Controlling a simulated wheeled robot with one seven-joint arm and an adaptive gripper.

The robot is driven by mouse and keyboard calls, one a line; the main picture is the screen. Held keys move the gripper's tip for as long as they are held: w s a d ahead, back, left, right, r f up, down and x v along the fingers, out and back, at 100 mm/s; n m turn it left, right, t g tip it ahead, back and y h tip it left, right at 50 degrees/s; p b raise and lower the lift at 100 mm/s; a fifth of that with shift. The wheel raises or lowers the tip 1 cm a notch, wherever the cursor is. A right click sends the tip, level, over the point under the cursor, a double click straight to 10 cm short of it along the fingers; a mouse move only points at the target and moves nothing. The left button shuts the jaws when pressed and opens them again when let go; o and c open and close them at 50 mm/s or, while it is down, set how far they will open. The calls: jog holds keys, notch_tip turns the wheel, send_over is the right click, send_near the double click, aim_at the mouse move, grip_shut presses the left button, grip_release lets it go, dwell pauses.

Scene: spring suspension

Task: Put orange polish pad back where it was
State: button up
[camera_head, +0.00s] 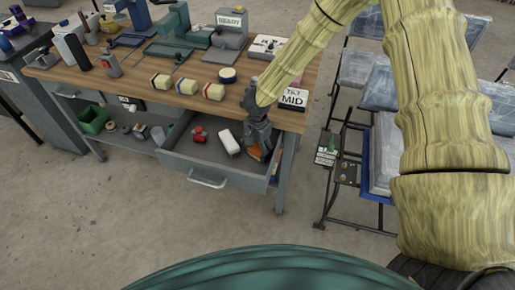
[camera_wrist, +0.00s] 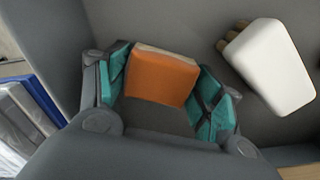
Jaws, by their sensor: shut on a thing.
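The orange polish pad (camera_wrist: 162,76) has an orange face and a paler back edge. It lies between the teal-padded fingers of my gripper (camera_wrist: 163,92) in the wrist view, and the gripper is shut on it. In the head view the pad (camera_head: 256,154) shows as a small orange patch below my gripper (camera_head: 260,147), inside the right end of the open grey drawer (camera_head: 217,174). I cannot tell whether the pad touches the drawer floor.
A white block with a brown part (camera_head: 228,141) lies left of my gripper in the drawer, with a red object (camera_head: 199,134) farther left. The wooden bench top (camera_head: 140,75) above holds several blocks and a MID sign (camera_head: 293,97). Wrapped panels (camera_head: 382,85) stand on a rack at right.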

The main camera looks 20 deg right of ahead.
aim_at(258, 148)
jog(key=shift+f, duration=0.1)
jog(key=o, duration=0.7)
jog(key=shift+f, duration=0.1)
notch_tip(258, 148, up, 12)
dwell(0.5)
